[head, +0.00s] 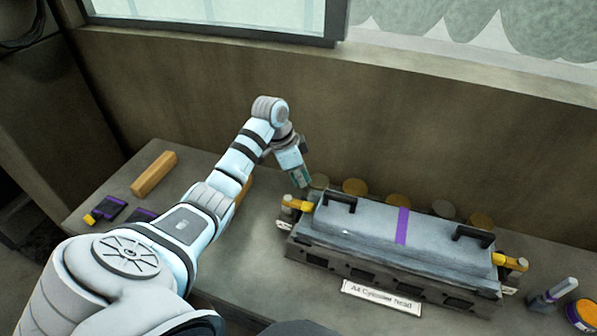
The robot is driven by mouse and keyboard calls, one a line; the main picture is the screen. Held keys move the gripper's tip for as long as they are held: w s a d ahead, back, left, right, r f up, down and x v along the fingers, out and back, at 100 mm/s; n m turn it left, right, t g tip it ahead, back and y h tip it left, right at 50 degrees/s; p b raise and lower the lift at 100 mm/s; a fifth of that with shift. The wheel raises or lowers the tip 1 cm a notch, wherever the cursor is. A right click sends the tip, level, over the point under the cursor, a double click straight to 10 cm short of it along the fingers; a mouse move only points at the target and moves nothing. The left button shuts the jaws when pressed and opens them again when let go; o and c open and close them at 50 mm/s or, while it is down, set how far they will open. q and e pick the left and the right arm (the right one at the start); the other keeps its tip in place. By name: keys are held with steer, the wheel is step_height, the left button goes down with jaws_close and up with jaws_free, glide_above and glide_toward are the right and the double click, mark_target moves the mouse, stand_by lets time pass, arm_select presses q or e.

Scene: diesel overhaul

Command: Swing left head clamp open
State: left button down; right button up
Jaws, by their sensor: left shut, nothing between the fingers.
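The cylinder head (372,228) is a grey block with two dark handles and a purple stripe, lying on a dark slotted base on the bench. The left head clamp (298,204), with a yellow lever, sits at its left end. A matching right clamp (508,261) sits at its right end. My left gripper (305,183) is shut and empty, pointing down just behind and above the left clamp's yellow lever. Its fingertips are small here, and I cannot tell whether they touch the lever. My right gripper is not in view.
Several round yellow and grey discs (355,186) line the bench behind the head. A wooden bar (154,173) and purple-black parts (110,208) lie at the left. A label (381,297) is in front. A round purple-and-yellow container (583,314) stands at the right edge. A wall closes the back.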

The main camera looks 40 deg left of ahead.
mark_target(303, 198)
arm_select(q)
steer(key=shift+f, duration=0.15)
steer(key=shift+f+b, duration=1.35)
steer(key=shift+f, duration=1.3)
steer(key=shift+r, duration=0.1)
steer(key=shift+r+p, duration=0.2)
steer(key=shift+p, duration=0.4)
